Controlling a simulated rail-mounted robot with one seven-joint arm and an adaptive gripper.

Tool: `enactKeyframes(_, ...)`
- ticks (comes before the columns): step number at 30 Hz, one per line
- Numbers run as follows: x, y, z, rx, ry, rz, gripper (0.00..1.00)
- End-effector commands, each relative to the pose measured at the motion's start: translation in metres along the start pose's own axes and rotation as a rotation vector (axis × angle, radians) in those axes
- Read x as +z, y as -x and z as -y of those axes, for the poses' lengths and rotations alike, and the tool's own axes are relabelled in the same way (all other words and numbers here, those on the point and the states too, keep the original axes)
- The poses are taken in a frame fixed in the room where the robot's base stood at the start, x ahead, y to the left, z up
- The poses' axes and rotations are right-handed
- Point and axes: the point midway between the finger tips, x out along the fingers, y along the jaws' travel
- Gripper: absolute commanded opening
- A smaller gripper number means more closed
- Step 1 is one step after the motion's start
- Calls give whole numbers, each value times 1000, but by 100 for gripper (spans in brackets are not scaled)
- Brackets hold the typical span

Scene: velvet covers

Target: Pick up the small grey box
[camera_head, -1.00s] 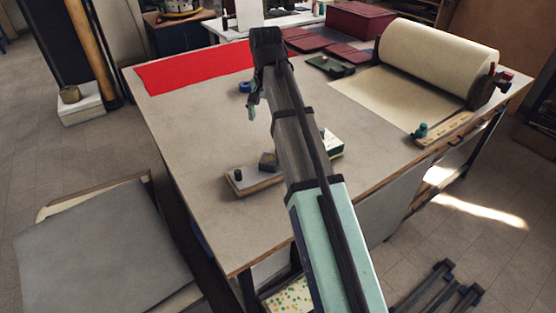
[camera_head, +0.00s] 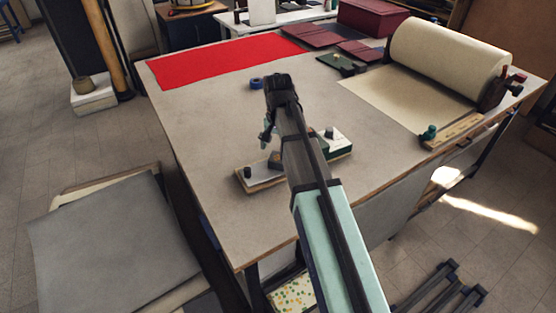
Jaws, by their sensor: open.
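A small dark grey box (camera_head: 274,161) sits on a long pale tray or board (camera_head: 262,180) on the worktable, partly hidden by my arm. My gripper (camera_head: 267,138) is at the far end of my arm, above the table and a little beyond the box in the picture. Its teal finger shows on the left side and points down. It is open, and nothing shows held in it. The gap between its fingers is hard to make out from here.
A small dark cylinder (camera_head: 247,172) stands on the board's left end, and a dark knob (camera_head: 329,132) at its right end. Red cloth (camera_head: 220,62) and a large cream roll (camera_head: 450,60) lie farther back. The table's left front is clear.

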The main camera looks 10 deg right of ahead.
Motion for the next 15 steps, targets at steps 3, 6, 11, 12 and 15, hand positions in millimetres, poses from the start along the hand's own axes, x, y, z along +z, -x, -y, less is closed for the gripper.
enactKeyframes(3,0,-11,-2,1,0,2,88)
enactKeyframes(6,-1,-22,-4,1,0,2,88)
enactKeyframes(11,-1,-38,-3,1,0,1,88)
enactKeyframes(12,-1,-40,-3,0,0,1,88)
enactKeyframes(15,-2,-43,-3,0,0,0,88)
